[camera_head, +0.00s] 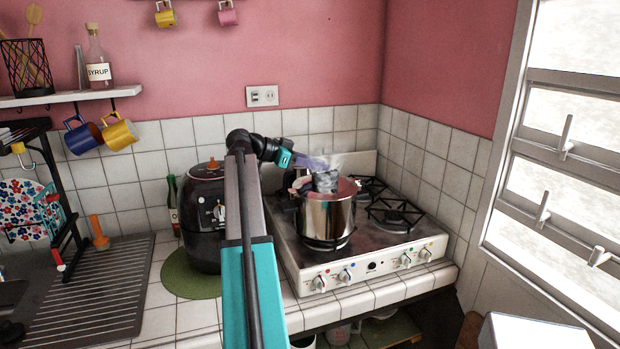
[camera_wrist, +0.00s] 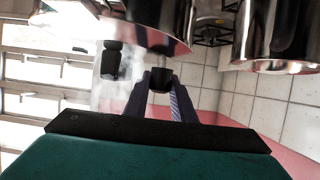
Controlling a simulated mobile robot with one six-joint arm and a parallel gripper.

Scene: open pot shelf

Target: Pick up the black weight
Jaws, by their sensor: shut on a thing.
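My gripper (camera_head: 316,163) is above the steel pot (camera_head: 326,217) on the stove, its purple fingers reaching to the right. In the wrist view the fingers are shut on a small black weight (camera_wrist: 161,80), which sits between their tips. In the head view a dark grey block (camera_head: 325,181) shows just below the fingers, over the pot's top; I cannot tell whether it is the same weight. Whitish steam around it blurs the view. Whether the weight touches the pot is not clear.
The white gas stove (camera_head: 375,262) has free burners (camera_head: 395,214) right of the pot. A black air fryer (camera_head: 203,215) stands left on a green mat (camera_head: 188,278). The tiled wall (camera_head: 345,118) is close behind. A second black piece (camera_wrist: 110,59) shows in the wrist view.

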